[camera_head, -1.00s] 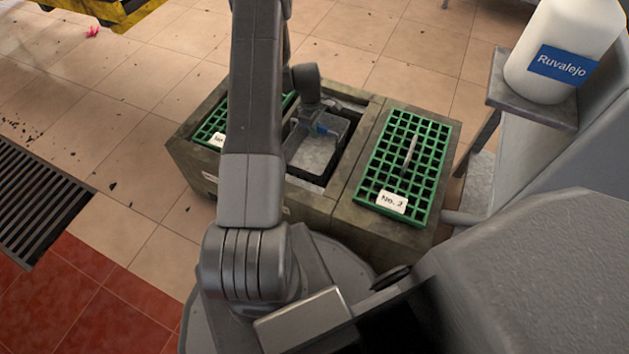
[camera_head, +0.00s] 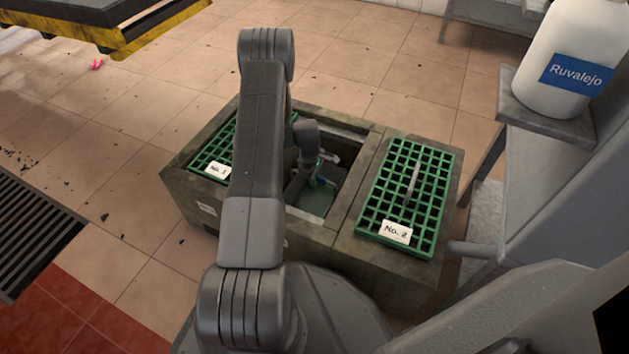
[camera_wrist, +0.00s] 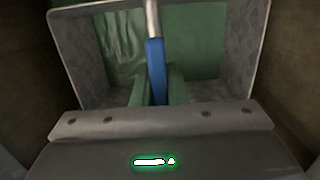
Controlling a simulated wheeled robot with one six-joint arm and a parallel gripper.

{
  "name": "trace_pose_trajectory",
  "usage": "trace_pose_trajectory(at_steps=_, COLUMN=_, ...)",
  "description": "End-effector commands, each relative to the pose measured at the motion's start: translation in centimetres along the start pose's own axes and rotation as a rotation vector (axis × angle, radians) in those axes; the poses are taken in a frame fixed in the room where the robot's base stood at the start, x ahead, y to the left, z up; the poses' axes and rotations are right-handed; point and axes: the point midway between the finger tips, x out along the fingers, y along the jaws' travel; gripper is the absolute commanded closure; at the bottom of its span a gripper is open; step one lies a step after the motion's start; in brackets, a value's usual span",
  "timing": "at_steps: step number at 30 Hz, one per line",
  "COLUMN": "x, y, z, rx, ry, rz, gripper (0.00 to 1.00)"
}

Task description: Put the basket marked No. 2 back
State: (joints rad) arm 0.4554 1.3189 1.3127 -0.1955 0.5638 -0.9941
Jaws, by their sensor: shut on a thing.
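My gripper (camera_head: 318,180) reaches down into the middle opening of a stone-like box. In the wrist view, its two fingers (camera_wrist: 157,94) are shut on the blue grip (camera_wrist: 155,58) of a grey basket's handle. The grey basket (camera_wrist: 88,48) has a rim and mottled walls, and green shows inside it. In the head view it sits low in the opening, largely hidden by my wrist and arm. I see no number on it. The No. 2 label (camera_head: 396,232) is on the right green grate (camera_head: 432,200), which has a grey handle.
The box rim (camera_head: 345,205) surrounds the opening closely. A left green grate (camera_head: 205,160) bears a No. 1 label, partly behind my arm. A white Ruvalejo container (camera_head: 565,60) stands on a grey shelf at right. Tiled floor and a drain grate lie left.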

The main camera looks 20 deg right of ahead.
Motion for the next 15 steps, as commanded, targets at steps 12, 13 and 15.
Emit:
trace_pose_trajectory(at_steps=12, x=0.15, y=0.01, z=-0.02, rx=0.000, ry=0.000, rz=0.000, gripper=0.66)
trace_pose_trajectory(at_steps=13, x=0.15, y=0.01, z=-0.02, rx=0.000, ry=0.000, rz=0.000, gripper=0.66)
trace_pose_trajectory(at_steps=15, x=0.15, y=0.01, z=-0.02, rx=0.000, ry=0.000, rz=0.000, gripper=0.66)
